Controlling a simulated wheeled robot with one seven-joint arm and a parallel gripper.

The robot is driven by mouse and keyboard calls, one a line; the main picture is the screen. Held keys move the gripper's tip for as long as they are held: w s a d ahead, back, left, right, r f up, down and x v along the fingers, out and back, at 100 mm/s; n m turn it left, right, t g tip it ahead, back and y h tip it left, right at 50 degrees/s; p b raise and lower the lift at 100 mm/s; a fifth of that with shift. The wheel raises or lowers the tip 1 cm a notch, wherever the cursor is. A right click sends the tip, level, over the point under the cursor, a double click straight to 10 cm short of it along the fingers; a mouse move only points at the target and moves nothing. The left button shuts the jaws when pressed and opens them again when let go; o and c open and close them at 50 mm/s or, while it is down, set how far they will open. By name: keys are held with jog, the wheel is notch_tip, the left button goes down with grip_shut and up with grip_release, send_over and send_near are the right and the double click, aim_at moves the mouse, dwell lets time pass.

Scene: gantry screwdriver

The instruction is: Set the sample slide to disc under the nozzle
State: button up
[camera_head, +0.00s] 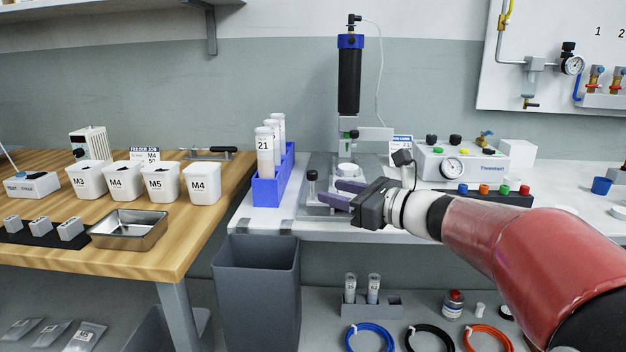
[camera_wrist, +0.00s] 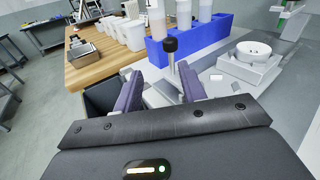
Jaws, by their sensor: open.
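A black-capped metal knob post (camera_head: 312,176) stands on the grey slide plate at the bench's front; it also shows in the wrist view (camera_wrist: 171,46). My gripper (camera_head: 338,191) is open, its two purple fingers pointing left toward the post. In the wrist view my gripper (camera_wrist: 160,78) has the post just ahead, between and beyond the fingertips, apparently untouched. A white round disc or cup (camera_head: 347,170) sits behind the fingers, right of the post; in the wrist view the disc (camera_wrist: 253,50) rests on a pale block. The black dispenser barrel (camera_head: 349,82) with its nozzle hangs above it.
A blue rack (camera_head: 270,188) with several labelled tubes stands left of the slide. A white pressure controller (camera_head: 461,162) stands right. A grey bin (camera_head: 257,285) is below the bench edge. A wooden table (camera_head: 150,245) with labelled cups is at left.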

aim_at(317, 177)
jog(key=shift+w+d+r+m+t, duration=0.1)
jog(key=shift+w+r+m+t, duration=0.1)
jog(key=shift+w+m, duration=0.15)
jog(key=shift+w+d+r+m+t, duration=0.1)
jog(key=shift+w+m+t, duration=0.1)
jog(key=shift+w+m, duration=0.1)
jog(key=shift+w, duration=0.25)
jog(key=x, duration=0.7)
jog(key=shift+w+a+r, duration=0.1)
jog(key=shift+a, duration=0.15)
grip_shut()
